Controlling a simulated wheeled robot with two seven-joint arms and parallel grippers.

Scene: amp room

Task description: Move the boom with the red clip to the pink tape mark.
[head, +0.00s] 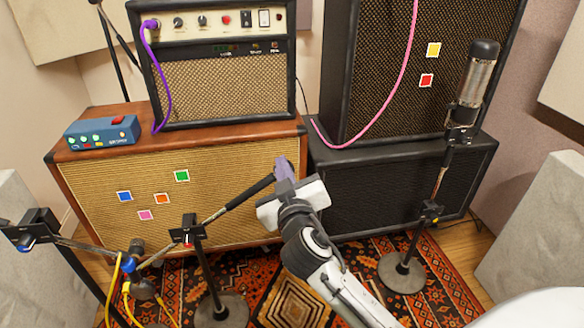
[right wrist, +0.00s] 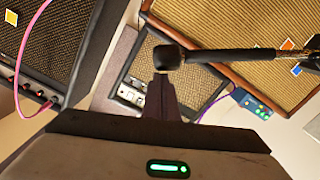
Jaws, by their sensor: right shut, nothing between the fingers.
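The boom (head: 215,215) with the red clip is on the middle stand, its clamp (head: 187,236) showing a small red part. It slants from a microphone at lower left up to a black grip end at right. The pink tape mark (head: 146,214) is on the tan grille of the brown cabinet. My right gripper (head: 284,165) is shut and empty, its purple fingers just beside the boom's black end. In the right wrist view the fingers (right wrist: 163,85) sit by that black end (right wrist: 170,57); whether they touch, I cannot tell. My left gripper is not in view.
Blue (head: 124,196), orange (head: 161,199) and green (head: 181,175) marks share the grille of the brown cabinet (head: 215,146). A blue-clip stand (head: 30,230) is at left, with yellow cables (head: 115,275) nearby. A large microphone (head: 475,80) stands at right. The patterned rug (head: 285,300) is partly clear.

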